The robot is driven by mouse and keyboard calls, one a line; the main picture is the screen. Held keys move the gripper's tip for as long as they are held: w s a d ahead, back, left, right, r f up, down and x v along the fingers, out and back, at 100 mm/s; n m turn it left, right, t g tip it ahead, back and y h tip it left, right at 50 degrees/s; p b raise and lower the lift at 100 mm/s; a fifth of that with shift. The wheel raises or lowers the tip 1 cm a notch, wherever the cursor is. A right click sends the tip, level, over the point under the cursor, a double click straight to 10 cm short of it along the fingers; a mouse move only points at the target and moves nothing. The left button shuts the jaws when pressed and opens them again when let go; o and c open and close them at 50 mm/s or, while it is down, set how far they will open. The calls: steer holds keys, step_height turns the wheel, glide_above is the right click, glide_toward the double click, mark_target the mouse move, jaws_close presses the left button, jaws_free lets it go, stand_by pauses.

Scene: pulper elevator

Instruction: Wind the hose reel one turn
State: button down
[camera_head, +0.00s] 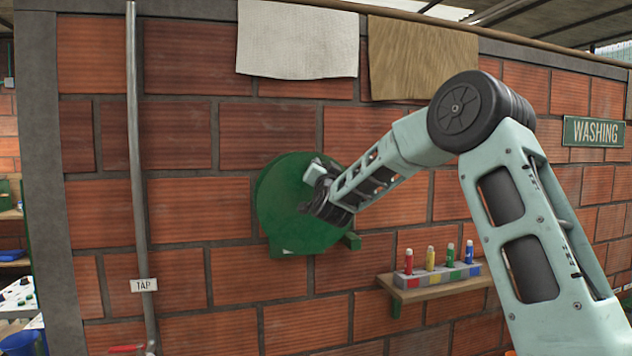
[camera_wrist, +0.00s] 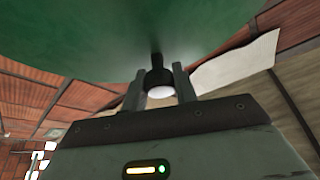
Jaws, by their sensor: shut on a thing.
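The green hose reel (camera_head: 280,205) is a round disc mounted on the brick wall, left of centre in the head view. It also fills the top of the wrist view (camera_wrist: 110,40). My gripper (camera_head: 306,208) is in front of the disc's right part, with my forearm hiding some of it. In the wrist view the two fingers of my gripper (camera_wrist: 159,88) stand on either side of a dark crank handle (camera_wrist: 155,72) with a pale round end, and are shut on it. The hose itself is not visible.
A wooden shelf (camera_head: 440,290) with several coloured bottles in a tray stands right of and below the reel. A grey vertical pipe (camera_head: 138,190) with a TAP label is on the left. Two cloths, white (camera_head: 297,42) and brown (camera_head: 422,60), hang above the reel.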

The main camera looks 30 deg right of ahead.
steer(key=s+d+f+m+g+b, duration=0.2)
steer(key=d+f+m+g+b, duration=0.4)
steer(key=f+m+b, duration=0.4)
steer(key=shift+s+d+f+m+b, duration=0.3)
steer(key=shift+d+m+b, duration=0.85)
steer(key=shift+m, duration=1.95)
steer(key=shift+w+a+f, duration=0.15)
steer(key=shift+a, duration=0.1)
steer(key=c, duration=1.1)
jaws_free()
steer(key=b+v, duration=0.3)
steer(key=v, duration=1.4)
steer(key=shift+a, duration=0.35)
